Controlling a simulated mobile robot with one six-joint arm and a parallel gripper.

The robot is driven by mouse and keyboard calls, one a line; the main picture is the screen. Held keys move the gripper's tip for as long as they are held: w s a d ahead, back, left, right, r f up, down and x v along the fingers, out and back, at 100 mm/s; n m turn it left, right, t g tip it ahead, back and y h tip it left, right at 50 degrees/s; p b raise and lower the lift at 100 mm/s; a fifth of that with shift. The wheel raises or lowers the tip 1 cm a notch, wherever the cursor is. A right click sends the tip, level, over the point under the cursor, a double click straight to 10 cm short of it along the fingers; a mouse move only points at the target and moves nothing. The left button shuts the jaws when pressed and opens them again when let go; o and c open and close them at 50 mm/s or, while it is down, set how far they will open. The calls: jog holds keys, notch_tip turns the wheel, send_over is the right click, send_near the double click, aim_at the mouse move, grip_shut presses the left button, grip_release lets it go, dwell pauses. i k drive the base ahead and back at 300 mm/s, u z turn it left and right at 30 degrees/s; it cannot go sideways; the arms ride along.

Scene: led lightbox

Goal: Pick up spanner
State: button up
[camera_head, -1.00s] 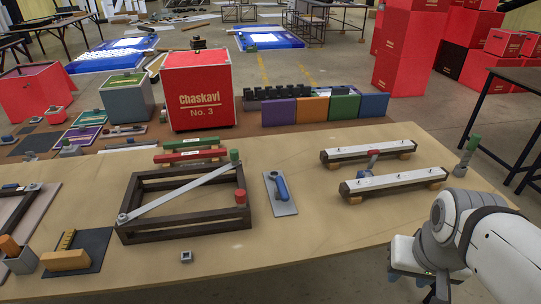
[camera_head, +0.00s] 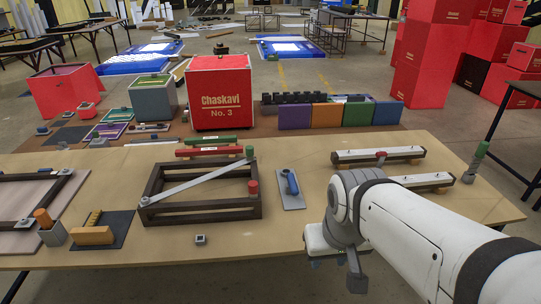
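No thing here can be clearly told as a spanner. A blue-handled tool (camera_head: 292,183) lies on a small grey plate (camera_head: 291,203) near the table's middle; I cannot tell if it is the spanner. My gripper (camera_head: 356,284) is at the table's front edge, to the right of and nearer than that tool, apart from it. Its fingertips are not clear, and nothing is seen held in it. My arm hides part of the table at the right.
A dark frame (camera_head: 205,214) with a pale diagonal bar stands left of the blue-handled tool. Two pale-topped bars (camera_head: 375,156) lie behind my arm. A small grey block (camera_head: 200,240) sits near the front edge. A red Chaskavi box (camera_head: 222,92) stands behind.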

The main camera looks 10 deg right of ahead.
aim_at(292, 184)
jog(key=z, duration=0.05)
jog(key=i, duration=1)
jog(key=u, duration=0.05)
